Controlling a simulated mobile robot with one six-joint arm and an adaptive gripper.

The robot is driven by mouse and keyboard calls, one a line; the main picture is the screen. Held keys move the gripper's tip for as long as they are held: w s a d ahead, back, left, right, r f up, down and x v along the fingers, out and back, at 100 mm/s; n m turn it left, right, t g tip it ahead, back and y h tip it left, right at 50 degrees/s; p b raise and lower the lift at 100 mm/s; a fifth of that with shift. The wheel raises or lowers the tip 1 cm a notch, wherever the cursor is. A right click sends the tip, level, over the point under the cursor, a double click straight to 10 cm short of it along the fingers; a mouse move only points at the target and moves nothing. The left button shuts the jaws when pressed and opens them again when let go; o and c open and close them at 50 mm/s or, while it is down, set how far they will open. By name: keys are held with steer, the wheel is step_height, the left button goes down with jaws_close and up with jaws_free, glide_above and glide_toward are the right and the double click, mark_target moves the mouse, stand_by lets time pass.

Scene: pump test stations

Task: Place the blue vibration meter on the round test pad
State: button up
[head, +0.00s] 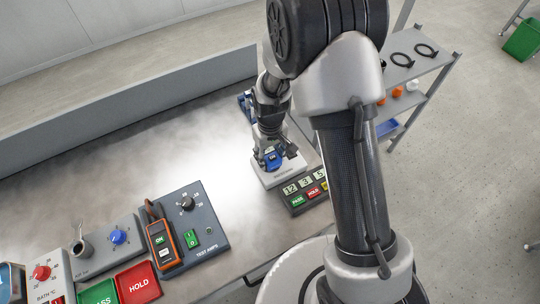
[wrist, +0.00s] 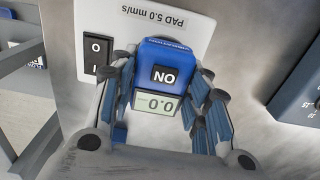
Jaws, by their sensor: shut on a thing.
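The blue vibration meter (wrist: 165,65) is between the fingers of my gripper (wrist: 165,78), which is shut on it. In the wrist view its ON button and a small display that seems to read 0.0 appear upside down. The meter also shows in the head view (head: 273,160), below my gripper (head: 276,150) and over a pale station plate (head: 268,181). In the wrist view this plate (wrist: 200,28) carries the label PAD 5.0 mm/s and a black O/I switch (wrist: 97,58).
A panel (head: 305,190) with number displays and PASS and HOLD buttons stands right of the plate. An orange meter (head: 162,243) sits by the TEST AMPS station (head: 207,236) at lower left. A shelf rack (head: 415,70) stands at the right. The bench between is clear.

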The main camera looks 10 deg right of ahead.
steer(key=shift+r, duration=0.1)
steer(key=o, duration=1.4)
